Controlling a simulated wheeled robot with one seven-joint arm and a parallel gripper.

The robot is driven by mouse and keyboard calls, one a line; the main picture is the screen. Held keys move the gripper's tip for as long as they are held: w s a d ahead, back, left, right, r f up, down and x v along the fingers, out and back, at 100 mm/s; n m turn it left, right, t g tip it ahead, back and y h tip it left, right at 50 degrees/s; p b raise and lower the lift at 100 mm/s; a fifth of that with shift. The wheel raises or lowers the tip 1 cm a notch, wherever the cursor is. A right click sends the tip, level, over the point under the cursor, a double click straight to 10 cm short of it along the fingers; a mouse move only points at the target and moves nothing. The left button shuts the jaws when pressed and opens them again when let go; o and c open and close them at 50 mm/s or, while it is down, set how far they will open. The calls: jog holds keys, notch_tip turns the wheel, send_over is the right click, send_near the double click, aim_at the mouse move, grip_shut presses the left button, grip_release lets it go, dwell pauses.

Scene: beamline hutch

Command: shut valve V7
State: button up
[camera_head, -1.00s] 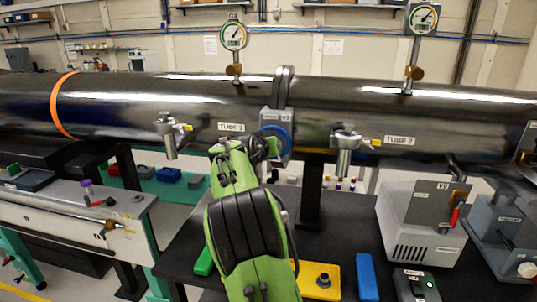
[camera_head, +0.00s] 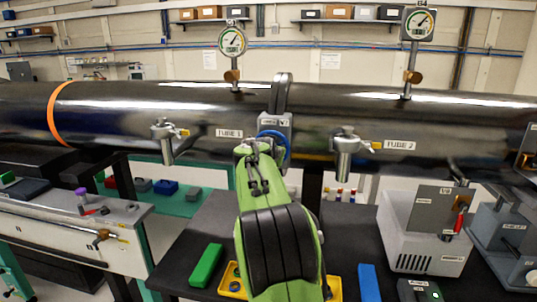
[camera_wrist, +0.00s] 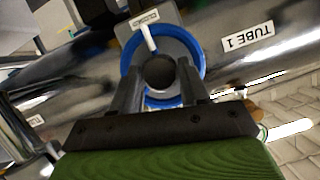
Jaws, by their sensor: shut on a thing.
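Valve V7 is on a grey block at the joint between Tube 1 and Tube 2, with its label plate (camera_head: 284,122) above a blue handwheel (camera_head: 285,147). My green arm covers the lower part of the wheel in the head view. In the wrist view the blue wheel (camera_wrist: 201,55) shows a white spoke running up and a dark round hub in its middle. My gripper (camera_wrist: 159,75) has one dark finger on each side of the hub and is shut on the wheel. The exact contact points are hard to make out.
The long dark tube (camera_head: 400,110) runs across behind my arm. Gauges (camera_head: 232,42) stand on it, and metal side fittings (camera_head: 348,150) hang at its front. Below, the black table holds a green block (camera_head: 206,265), a yellow plate (camera_head: 232,284), a blue block (camera_head: 369,282) and a grey box (camera_head: 422,235).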

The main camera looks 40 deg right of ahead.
jog(key=shift+f, duration=0.2)
jog(key=o, duration=1)
jog(key=shift+r, duration=0.1)
jog(key=shift+o, duration=0.2)
jog(key=v, duration=1.5)
jog(key=shift+s+a, duration=0.25)
jog(key=shift+a, duration=0.05)
jog(key=shift+r, duration=0.15)
